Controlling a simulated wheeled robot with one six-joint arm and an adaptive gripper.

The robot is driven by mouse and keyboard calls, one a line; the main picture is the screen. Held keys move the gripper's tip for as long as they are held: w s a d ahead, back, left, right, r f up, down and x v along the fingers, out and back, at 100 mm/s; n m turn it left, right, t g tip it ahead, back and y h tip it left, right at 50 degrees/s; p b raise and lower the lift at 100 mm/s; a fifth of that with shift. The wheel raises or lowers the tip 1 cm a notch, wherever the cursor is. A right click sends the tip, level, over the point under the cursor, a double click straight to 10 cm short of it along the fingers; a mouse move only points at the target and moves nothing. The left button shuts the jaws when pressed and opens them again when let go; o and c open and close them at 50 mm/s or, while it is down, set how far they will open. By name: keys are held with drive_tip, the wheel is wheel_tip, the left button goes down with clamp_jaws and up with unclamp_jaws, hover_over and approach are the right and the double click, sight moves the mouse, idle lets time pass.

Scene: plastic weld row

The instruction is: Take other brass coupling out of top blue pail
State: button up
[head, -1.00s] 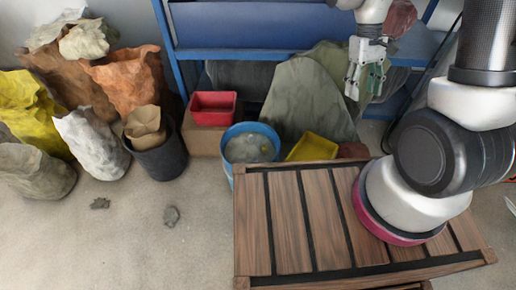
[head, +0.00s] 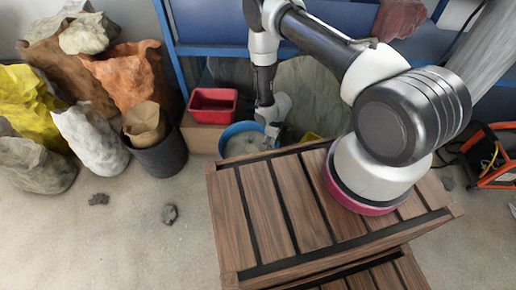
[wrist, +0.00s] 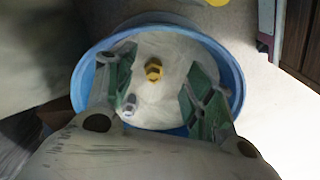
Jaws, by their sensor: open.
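The blue pail (head: 232,131) stands on the floor behind the wooden slats in the head view, partly covered by my gripper (head: 271,128). In the wrist view the pail's rim (wrist: 232,75) surrounds a pale inside. A yellow brass coupling (wrist: 153,69) lies in the pail, between the fingers in the picture. A small grey, shiny piece (wrist: 129,103) lies beside the left finger; I cannot tell what it is. My gripper in the wrist view (wrist: 160,78) is open and empty, its green-grey fingers over the pail. Whether the fingertips are below the rim is unclear.
A red bin (head: 212,103) sits on a cardboard box (head: 203,139) just left of the pail. A yellow bin (head: 309,137) is close on its right, mostly hidden. A dark bucket (head: 163,158) and several sacks stand left. A blue rack frame (head: 168,45) rises behind.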

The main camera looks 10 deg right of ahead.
drive_tip(key=shift+w+a+f+n+t+y, duration=0.1)
drive_tip(key=shift+w+a+n+t+y, duration=0.2)
drive_tip(key=shift+w+a+t, duration=0.45)
drive_tip(key=shift+g, duration=0.25)
drive_tip(key=f, duration=0.5)
drive_tip(key=a+f, duration=0.1)
drive_tip(key=f, duration=0.1)
drive_tip(key=shift+w+f, duration=0.15)
drive_tip(key=shift+w, duration=0.2)
clamp_jaws()
